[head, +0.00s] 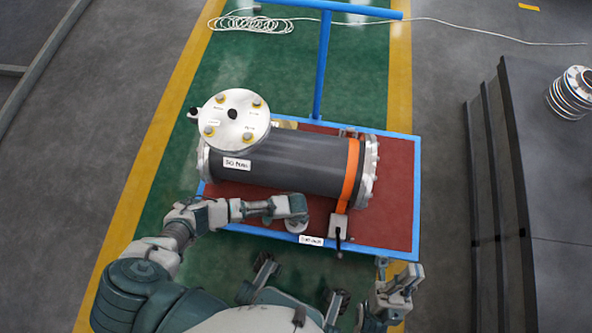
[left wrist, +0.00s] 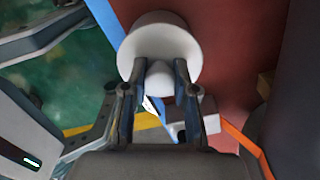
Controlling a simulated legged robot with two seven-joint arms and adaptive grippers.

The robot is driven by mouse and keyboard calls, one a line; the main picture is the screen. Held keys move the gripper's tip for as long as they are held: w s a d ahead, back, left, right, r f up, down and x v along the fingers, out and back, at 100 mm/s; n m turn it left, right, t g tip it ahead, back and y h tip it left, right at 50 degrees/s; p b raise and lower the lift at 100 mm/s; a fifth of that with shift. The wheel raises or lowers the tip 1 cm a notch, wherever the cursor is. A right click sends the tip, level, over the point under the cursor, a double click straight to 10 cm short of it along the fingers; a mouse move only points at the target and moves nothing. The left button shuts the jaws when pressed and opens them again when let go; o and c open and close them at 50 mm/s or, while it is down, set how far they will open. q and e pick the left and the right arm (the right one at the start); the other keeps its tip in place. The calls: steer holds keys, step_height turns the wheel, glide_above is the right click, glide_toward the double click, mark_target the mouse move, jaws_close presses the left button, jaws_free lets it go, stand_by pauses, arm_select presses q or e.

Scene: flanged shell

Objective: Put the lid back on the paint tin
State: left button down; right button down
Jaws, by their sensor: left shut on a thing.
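My left gripper (head: 293,209) reaches over the front edge of a red-topped cart. It is shut on a white round thing (left wrist: 158,38), a broad disc with a narrower part between the fingertips; only a bit of this thing (head: 297,226) shows in the head view. I cannot tell whether it is a lid, or whether it touches the cart top. The left gripper also shows in the left wrist view (left wrist: 161,66). My right gripper (head: 400,277) is open and empty, near the cart's front right corner. I see nothing that is clearly a paint tin.
A dark flanged shell (head: 290,160) lies on the cart (head: 397,200), held by an orange strap (head: 350,175) with a pale buckle block (head: 338,227). A silver round flange (head: 233,118) tops its left end. A dark bench (head: 560,190) stands right. White cable (head: 250,23) lies behind.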

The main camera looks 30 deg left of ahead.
arm_select(q)
steer(key=c, duration=0.8)
jaws_free()
steer(key=o, duration=0.5)
steer(key=shift+c, duration=0.2)
